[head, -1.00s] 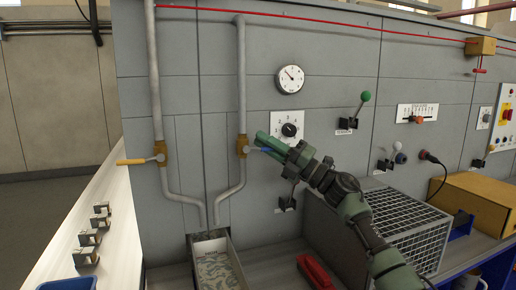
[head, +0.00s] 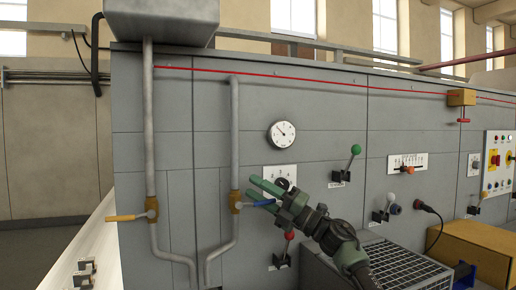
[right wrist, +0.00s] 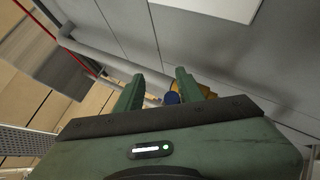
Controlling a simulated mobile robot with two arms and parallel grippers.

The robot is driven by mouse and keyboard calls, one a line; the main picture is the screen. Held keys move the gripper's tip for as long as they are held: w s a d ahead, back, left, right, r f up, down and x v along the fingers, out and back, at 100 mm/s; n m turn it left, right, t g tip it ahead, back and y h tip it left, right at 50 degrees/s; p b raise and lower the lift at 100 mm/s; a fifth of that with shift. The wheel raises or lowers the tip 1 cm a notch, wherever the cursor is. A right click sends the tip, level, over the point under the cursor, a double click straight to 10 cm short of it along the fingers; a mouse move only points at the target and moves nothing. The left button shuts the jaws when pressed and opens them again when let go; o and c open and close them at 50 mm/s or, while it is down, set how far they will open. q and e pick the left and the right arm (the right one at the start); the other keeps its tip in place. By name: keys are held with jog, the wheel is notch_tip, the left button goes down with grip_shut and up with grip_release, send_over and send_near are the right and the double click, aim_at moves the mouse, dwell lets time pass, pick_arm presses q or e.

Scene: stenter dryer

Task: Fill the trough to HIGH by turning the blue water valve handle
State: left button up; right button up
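The blue water valve handle (head: 262,203) sticks out to the right from a brass valve (head: 235,201) on the right-hand pipe, roughly level. My right gripper (head: 252,186) is at the handle, its green fingers just above it in the head view. In the right wrist view the two fingers (right wrist: 155,86) stand apart, with the blue handle's end (right wrist: 172,98) seen between them, nearer the right finger. I cannot tell whether they touch it. The trough is out of view below. My left gripper is not in view.
A yellow-handled valve (head: 126,217) sits on the left pipe under a grey tank (head: 162,20). A round gauge (head: 282,134) and a green-knobbed lever (head: 355,150) are on the panel. A red-knobbed lever (head: 289,236) is below my right gripper. A metal grille (head: 402,266) lies lower right.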

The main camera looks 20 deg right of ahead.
notch_tip(320, 180, up, 18)
jog(key=shift+f+p, duration=0.15)
jog(key=shift+p, duration=0.15)
